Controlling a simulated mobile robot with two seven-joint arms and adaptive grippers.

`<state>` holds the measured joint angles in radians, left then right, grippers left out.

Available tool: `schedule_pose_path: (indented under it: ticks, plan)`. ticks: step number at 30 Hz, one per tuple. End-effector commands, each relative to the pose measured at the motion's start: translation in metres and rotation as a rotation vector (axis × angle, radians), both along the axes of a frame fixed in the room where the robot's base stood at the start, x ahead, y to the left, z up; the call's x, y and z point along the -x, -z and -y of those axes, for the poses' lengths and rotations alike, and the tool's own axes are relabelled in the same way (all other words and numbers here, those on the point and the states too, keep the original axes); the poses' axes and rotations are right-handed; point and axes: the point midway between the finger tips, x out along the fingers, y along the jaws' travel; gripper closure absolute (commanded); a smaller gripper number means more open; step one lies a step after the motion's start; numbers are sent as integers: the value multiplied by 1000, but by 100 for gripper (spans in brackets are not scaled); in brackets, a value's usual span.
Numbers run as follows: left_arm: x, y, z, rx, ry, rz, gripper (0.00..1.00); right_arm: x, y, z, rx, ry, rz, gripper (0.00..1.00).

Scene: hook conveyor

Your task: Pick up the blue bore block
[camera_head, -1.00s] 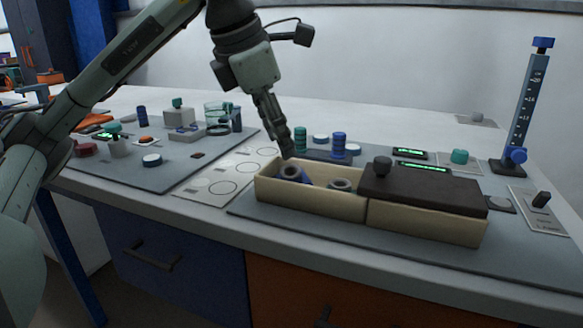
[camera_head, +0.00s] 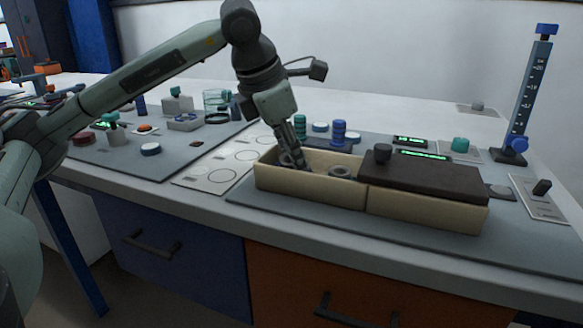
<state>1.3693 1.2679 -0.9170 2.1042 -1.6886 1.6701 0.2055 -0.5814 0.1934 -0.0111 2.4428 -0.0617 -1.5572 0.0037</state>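My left gripper (camera_head: 297,160) reaches down into the left, open compartment of a beige box (camera_head: 320,189). Its fingers are at the bore block (camera_head: 286,160), a blue piece with a round hole, which is now mostly hidden behind them. I cannot tell whether the fingers touch it or have closed on it. A second piece with a round hole (camera_head: 341,171) lies in the same compartment, to the right. My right gripper is out of view.
A dark lid (camera_head: 425,181) with a knob covers the box's right part. Blue and green stacked pieces (camera_head: 338,134) stand behind the box. A blue measuring column (camera_head: 526,95) stands at the right. A white card with circles (camera_head: 213,172) lies left of the box.

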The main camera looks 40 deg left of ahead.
Motion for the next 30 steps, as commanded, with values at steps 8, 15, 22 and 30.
schedule_pose_path:
  ticks: [8,15,22,30]
  plan:
    - [0,0,0,0,0,0,100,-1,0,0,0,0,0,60]
    - [0,-1,0,0,0,2,100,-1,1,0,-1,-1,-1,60]
    - [0,-8,0,1,0,4,100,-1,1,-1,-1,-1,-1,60]
    - [-1,-48,1,3,1,10,100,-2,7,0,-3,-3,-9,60]
